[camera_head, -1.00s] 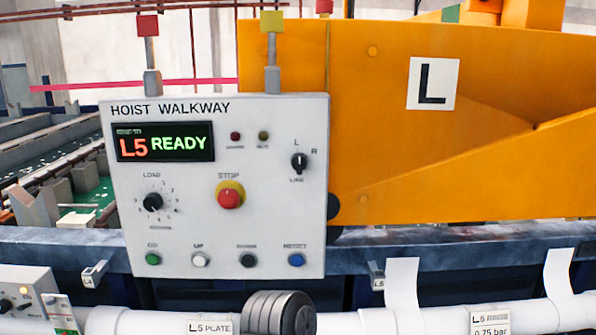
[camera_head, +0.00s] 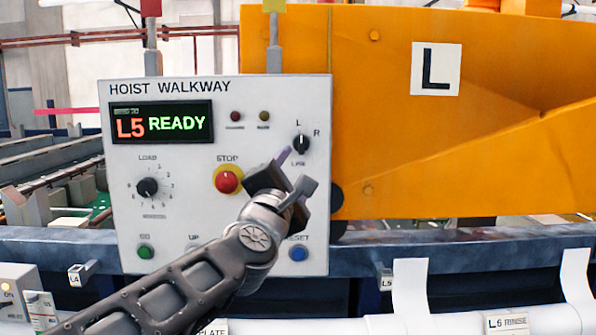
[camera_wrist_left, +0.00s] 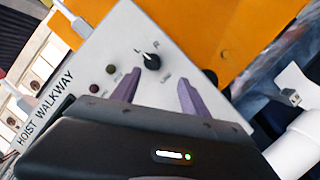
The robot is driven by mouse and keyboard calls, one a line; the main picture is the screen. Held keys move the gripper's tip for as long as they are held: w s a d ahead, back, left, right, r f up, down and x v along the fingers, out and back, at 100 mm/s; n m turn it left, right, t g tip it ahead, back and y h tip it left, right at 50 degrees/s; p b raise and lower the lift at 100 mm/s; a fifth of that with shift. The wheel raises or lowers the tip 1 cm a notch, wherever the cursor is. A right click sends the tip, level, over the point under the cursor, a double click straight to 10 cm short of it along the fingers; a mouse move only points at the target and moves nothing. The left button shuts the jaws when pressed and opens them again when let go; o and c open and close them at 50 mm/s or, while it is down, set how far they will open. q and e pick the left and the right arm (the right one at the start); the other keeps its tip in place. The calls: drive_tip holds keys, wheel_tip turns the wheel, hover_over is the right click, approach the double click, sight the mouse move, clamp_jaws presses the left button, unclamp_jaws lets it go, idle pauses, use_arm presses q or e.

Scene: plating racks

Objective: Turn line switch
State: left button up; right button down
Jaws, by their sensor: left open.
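The line switch (camera_head: 302,145) is a small black rotary knob marked L and R at the upper right of the white hoist walkway panel (camera_head: 125,215). Its white pointer stands roughly upright in the head view. My left gripper (camera_head: 296,168) is just below the switch, in front of the panel. In the left wrist view the two purple fingers (camera_wrist_left: 157,92) are spread apart with nothing between them, and the knob (camera_wrist_left: 151,62) lies beyond their tips, apart from them. My right gripper is in neither view.
The display (camera_head: 162,123) reads L5 READY. The red stop button (camera_head: 227,182) is close left of my gripper, and the blue reset button (camera_head: 298,254) is below it. The load dial (camera_head: 148,187) is further left. An orange hoist part (camera_head: 440,150) stands right of the panel.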

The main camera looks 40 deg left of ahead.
sight(299, 149)
use_arm(q)
drive_tip(key=shift+s+a+r+n, duration=0.1)
drive_tip(key=shift+s+r+n, duration=0.2)
drive_tip(key=shift+s+r, duration=0.25)
drive_tip(key=shift+w+r, duration=0.1)
drive_tip(key=shift+p+x, duration=0.55)
drive_tip(key=shift+x, duration=3.35)
drive_tip(key=shift+c, duration=0.3)
clamp_jaws()
